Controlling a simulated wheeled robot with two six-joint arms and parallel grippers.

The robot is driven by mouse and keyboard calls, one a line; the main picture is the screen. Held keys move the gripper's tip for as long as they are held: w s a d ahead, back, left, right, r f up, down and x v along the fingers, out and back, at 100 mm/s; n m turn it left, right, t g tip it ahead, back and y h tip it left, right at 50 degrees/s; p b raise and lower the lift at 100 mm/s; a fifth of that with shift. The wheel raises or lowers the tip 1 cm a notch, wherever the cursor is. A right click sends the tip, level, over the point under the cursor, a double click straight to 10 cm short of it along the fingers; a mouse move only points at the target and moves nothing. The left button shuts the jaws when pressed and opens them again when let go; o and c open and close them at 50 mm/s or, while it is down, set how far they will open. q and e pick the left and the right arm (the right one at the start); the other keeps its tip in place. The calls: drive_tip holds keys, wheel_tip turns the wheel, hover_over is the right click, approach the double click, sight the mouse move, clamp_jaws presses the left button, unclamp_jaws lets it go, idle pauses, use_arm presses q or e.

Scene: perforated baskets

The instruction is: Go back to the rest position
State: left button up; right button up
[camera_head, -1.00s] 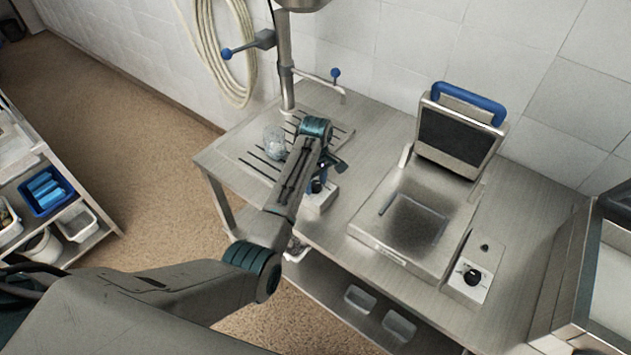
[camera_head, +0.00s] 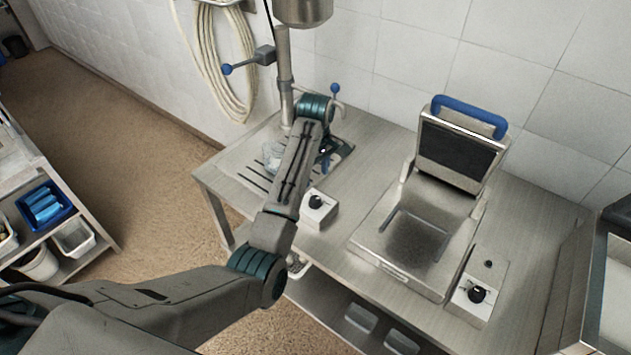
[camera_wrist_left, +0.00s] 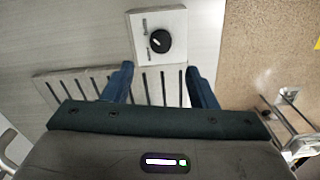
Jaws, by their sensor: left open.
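My left gripper (camera_head: 326,150) is partly hidden behind my own forearm in the head view, over the slotted drain plate (camera_head: 245,180) of the metal table. In the left wrist view its two blue fingers (camera_wrist_left: 160,82) are spread apart with nothing between them. A small white box with a black knob (camera_head: 317,203) stands in front of the plate. It also shows beyond the fingertips in the left wrist view (camera_wrist_left: 172,22). My right gripper is in neither view.
A clear glass vessel (camera_head: 271,157) stands on the drain plate beside my left forearm. A contact grill (camera_head: 462,150) with its lid raised stands to the right. A tap column (camera_head: 285,80) rises behind. A shelf with a blue basket (camera_head: 62,211) is at the left.

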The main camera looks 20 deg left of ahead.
use_arm(q)
drive_tip(key=shift+s+r, duration=0.1)
drive_tip(key=shift+r, duration=0.3)
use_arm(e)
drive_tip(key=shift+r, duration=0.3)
use_arm(q)
drive_tip(key=shift+f, duration=0.1)
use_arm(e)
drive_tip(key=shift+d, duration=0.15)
